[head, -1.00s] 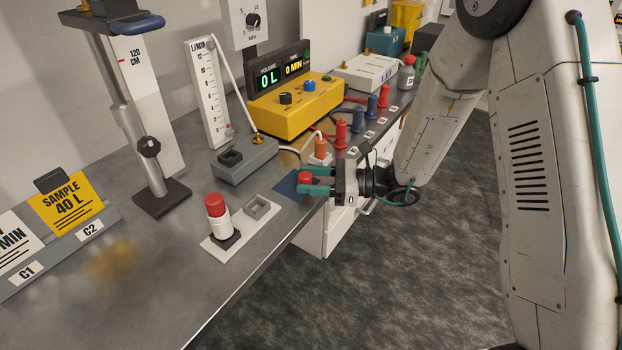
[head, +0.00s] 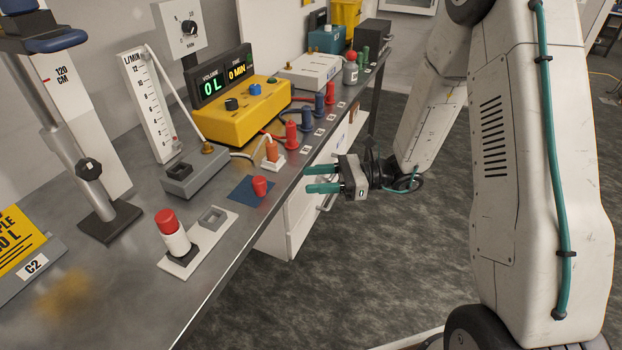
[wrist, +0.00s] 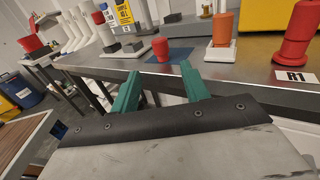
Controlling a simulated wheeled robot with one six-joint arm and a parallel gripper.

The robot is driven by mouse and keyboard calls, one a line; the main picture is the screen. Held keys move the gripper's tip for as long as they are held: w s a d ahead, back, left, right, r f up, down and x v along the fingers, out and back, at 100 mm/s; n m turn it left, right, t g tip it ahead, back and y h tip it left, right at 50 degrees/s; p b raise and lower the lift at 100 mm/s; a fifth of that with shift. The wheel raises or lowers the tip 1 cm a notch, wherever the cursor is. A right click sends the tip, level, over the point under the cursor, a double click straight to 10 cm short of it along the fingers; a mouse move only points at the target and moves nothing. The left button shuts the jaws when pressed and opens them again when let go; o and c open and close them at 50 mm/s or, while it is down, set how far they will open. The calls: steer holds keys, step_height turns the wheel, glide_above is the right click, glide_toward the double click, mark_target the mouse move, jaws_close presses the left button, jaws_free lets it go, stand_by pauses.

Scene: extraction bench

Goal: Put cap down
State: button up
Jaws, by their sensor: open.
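A small red cap (head: 260,186) stands on a dark blue mat (head: 243,193) near the bench's front edge in the head view. The cap also shows in the wrist view (wrist: 160,47), on the blue mat (wrist: 178,56), beyond my fingers. My gripper (head: 307,179) is open and empty, to the right of the cap and apart from it, beyond the bench edge. Its two green fingers (wrist: 160,90) point towards the bench with nothing between them.
A white tube with a red top (head: 172,232) stands in a white holder to the left. A white base with an orange plug (head: 272,153) and red (head: 291,134) and blue posts line the bench edge. A yellow meter box (head: 240,112) stands behind. Floor space is free right of the bench.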

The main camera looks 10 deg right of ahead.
steer(key=shift+d, duration=0.15)
steer(key=s+r+n+g+h, duration=0.7)
steer(key=s+r+n, duration=0.4)
steer(key=s, duration=0.3)
steer(key=s+d+r+n+t+h, duration=0.2)
steer(key=s+d+n+t+h, duration=0.1)
steer(key=s+d+n+h, duration=0.1)
steer(key=s+d+r+n+t+h, duration=0.2)
steer(key=s+d+r+n+h, duration=0.1)
steer(key=s+d+h, duration=0.3)
steer(key=shift+s+d+r+n+t+h, duration=0.25)
steer(key=shift+s+d+n+t+h, duration=0.2)
steer(key=shift+s+n, duration=0.45)
steer(key=shift+s, duration=0.1)
